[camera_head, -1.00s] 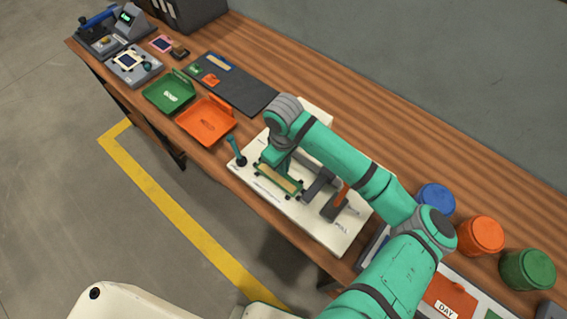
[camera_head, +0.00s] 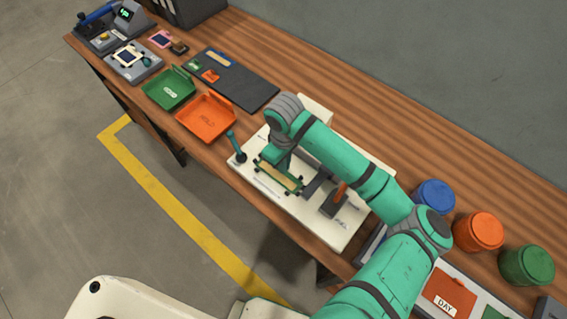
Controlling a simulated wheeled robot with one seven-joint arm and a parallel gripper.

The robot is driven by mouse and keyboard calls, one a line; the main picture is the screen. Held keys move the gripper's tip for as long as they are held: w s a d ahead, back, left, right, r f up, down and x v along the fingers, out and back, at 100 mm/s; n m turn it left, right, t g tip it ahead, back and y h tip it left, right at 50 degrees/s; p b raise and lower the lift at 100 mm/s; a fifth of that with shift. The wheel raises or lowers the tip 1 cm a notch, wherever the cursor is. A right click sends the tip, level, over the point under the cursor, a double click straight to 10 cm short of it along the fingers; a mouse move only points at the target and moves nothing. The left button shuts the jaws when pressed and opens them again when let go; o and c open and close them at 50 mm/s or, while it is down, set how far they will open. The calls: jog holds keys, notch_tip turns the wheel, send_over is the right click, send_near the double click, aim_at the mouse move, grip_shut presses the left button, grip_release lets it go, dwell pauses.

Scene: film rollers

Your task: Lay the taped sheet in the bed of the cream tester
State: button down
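The cream tester (camera_head: 262,178) is a pale slab on the bench with a teal lever (camera_head: 236,148) at its left end and a dark block with an orange handle (camera_head: 336,200) toward its right. A tan strip in a green-edged frame with dark corners (camera_head: 280,177) shows over the tester's middle. I cannot tell whether this strip is the taped sheet or part of the tester. My gripper is at the end of my teal arm, just above and behind the strip. My wrist hides its fingers, so I cannot see whether it holds anything.
An orange tray (camera_head: 207,113) and a green tray (camera_head: 169,88) lie left of the tester. Behind them is a dark mat (camera_head: 248,93) with small items. Blue (camera_head: 434,196), orange (camera_head: 480,231) and green (camera_head: 527,265) round containers stand at the right.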

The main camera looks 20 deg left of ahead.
jog(key=shift+f, duration=0.15)
dwell(0.4)
jog(key=c, duration=1.9)
grip_release()
jog(key=shift+o, duration=0.7)
jog(key=shift+o, duration=1.4)
jog(key=shift+r, duration=3.55)
